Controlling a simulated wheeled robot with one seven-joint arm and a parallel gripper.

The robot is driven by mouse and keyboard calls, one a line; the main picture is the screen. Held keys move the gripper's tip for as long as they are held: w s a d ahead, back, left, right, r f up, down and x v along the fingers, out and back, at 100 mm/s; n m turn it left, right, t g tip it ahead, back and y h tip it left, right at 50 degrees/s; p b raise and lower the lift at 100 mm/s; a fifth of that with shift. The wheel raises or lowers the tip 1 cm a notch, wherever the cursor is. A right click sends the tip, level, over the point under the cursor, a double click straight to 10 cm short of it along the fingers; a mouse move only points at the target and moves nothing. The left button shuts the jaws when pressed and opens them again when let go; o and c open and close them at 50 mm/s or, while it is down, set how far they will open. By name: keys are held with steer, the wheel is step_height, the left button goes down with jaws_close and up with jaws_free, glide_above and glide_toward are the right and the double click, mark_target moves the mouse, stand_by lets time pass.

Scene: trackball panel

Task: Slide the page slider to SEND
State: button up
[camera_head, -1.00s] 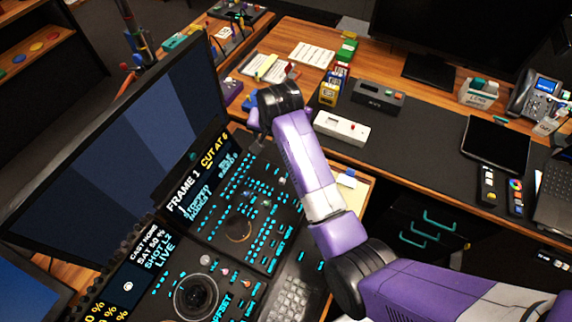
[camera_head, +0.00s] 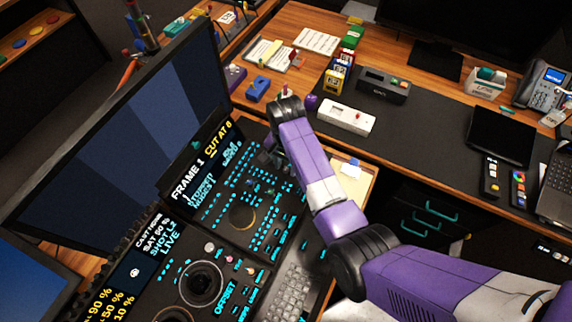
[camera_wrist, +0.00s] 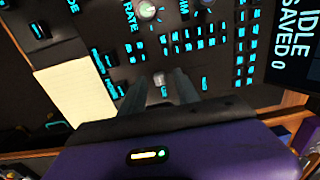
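The black control panel (camera_head: 225,235) has rows of lit cyan keys, knobs and a trackball. In the wrist view, a small pale grey slider cap (camera_wrist: 160,78) stands on the panel (camera_wrist: 215,85), with a lit cyan mark just below it. It may be the page slider; I cannot read a SEND label. My gripper (camera_wrist: 160,88) points down at the panel, its two dark fingers apart on either side of the cap. I cannot tell whether they touch it. In the head view my gripper (camera_head: 272,155) is over the panel's upper right edge, its fingertips largely hidden.
A large monitor (camera_head: 120,130) stands left of the panel. A pale notepad (camera_wrist: 75,85) lies close beside the panel. The dark desk mat (camera_head: 420,120) has free room.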

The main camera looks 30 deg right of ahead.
steer(key=shift+f, duration=0.2)
steer(key=shift+c, duration=0.5)
jaws_close()
steer(key=shift+w, duration=0.1)
stand_by(0.8)
